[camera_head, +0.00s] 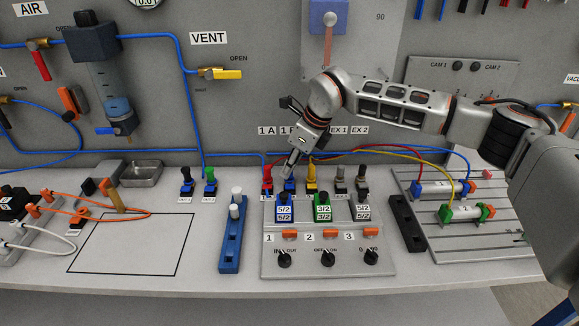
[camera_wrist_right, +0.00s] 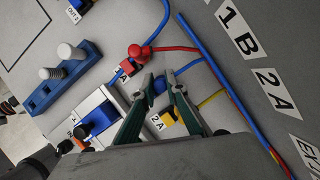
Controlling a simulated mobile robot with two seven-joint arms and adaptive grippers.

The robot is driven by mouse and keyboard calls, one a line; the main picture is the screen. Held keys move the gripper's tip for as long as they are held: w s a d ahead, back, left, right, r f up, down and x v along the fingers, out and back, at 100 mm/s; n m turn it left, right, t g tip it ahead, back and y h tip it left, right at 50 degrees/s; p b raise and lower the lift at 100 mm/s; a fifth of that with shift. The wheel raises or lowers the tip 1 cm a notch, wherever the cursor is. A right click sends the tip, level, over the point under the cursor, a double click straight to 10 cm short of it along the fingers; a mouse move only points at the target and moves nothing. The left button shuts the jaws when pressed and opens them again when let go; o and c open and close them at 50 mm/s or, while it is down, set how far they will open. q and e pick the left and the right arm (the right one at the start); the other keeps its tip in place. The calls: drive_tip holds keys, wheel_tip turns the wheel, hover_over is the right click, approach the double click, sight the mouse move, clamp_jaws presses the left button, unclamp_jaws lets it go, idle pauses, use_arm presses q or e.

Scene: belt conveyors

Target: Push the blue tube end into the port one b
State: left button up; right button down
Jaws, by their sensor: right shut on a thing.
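My right gripper (camera_head: 288,172) reaches down to the row of ports behind the valve panel, under the wall labels 1A and 1B. In the right wrist view its fingers (camera_wrist_right: 160,84) are closed around the blue tube end (camera_wrist_right: 159,86), which shows only as a small blue piece between the tips. A blue fitting (camera_head: 290,185) at the port one b position shows just below the fingertips in the head view. The fingers hide most of it, and I cannot tell whether the tube end is seated. My left gripper is not in view.
A red plug (camera_head: 267,180) at 1A stands close left of the fingers, and a yellow plug (camera_head: 311,177) close right. Blue, red and yellow tubes run behind. The valve panel (camera_head: 383,262) lies in front; a blue rack (camera_head: 232,258) stands left of it.

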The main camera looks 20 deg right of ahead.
drive_tip(key=shift+f, duration=0.3)
idle(0.6)
drive_tip(key=c, duration=1.6)
unclamp_jaws()
drive_tip(key=shift+o, duration=0.2)
drive_tip(key=shift+r, duration=0.15)
drive_tip(key=shift+r+p, duration=1.7)
drive_tip(key=shift+r, duration=0.6)
drive_tip(key=shift+r+p, duration=0.8)
drive_tip(key=shift+r, duration=0.35)
drive_tip(key=shift+w, duration=0.1)
